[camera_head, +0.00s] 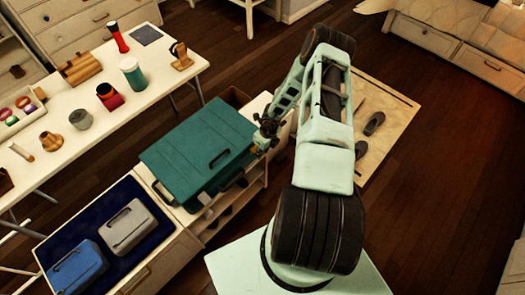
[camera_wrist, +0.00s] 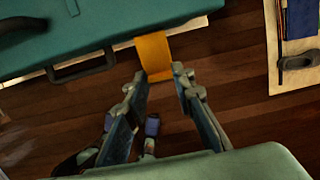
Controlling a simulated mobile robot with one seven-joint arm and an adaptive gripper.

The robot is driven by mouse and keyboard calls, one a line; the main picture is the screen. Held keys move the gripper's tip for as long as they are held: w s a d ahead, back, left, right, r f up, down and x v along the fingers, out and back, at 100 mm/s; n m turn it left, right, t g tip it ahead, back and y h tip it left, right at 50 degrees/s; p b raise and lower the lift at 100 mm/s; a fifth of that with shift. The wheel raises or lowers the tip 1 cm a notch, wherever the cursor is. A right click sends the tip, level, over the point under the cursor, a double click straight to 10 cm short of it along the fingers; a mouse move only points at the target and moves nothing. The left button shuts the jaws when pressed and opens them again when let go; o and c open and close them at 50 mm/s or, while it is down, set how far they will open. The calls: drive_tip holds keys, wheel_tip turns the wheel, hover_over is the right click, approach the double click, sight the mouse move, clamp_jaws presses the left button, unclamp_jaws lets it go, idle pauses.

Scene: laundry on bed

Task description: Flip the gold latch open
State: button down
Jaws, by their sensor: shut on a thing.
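A teal case (camera_head: 175,150) lies with its lid down on a low shelf unit. The case (camera_wrist: 100,32) fills the upper left of the wrist view, with a dark handle (camera_wrist: 85,70) on its near side. The gold latch (camera_wrist: 154,52) hangs out from the case edge, right of that handle. My gripper (camera_head: 264,138) is at the case's right side. In the wrist view my gripper (camera_wrist: 163,80) has its fingertips at the latch's outer end, one on each side, shut on it. The exact contact is partly hidden by the fingertips.
A grey case (camera_head: 129,228) and a blue case (camera_head: 76,267) lie on a dark blue mat left of the teal case. A white table (camera_head: 55,165) with cups and small items stands behind. A light mat (camera_head: 395,110) with slippers lies right on the wooden floor.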

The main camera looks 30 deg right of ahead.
drive_tip(key=shift+s, duration=0.15)
drive_tip(key=c, duration=1.6)
unclamp_jaws()
drive_tip(key=r, duration=0.4)
drive_tip(key=s+r, duration=0.1)
drive_tip(key=r, duration=0.7)
drive_tip(key=shift+s+d, duration=0.35)
drive_tip(key=shift+w, duration=0.1)
